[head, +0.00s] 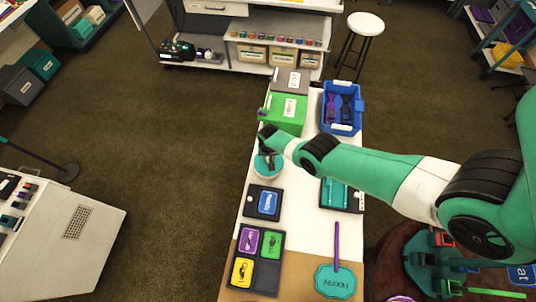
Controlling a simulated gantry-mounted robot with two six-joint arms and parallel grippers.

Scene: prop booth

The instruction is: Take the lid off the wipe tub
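The wipe tub (262,174) looks like a small round container, pale with teal on it, standing on the white table left of centre. My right gripper (268,152) is directly over its top, at or very near the lid. The dark fingers and wrist cover part of the tub, so I cannot tell whether they touch or grip the lid. My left gripper is not in view.
On the table (308,232), a green box (284,116) and a blue bin (342,108) stand behind the tub. A dark tray (263,201) with a blue card lies just in front. Bare white table lies right of the tub.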

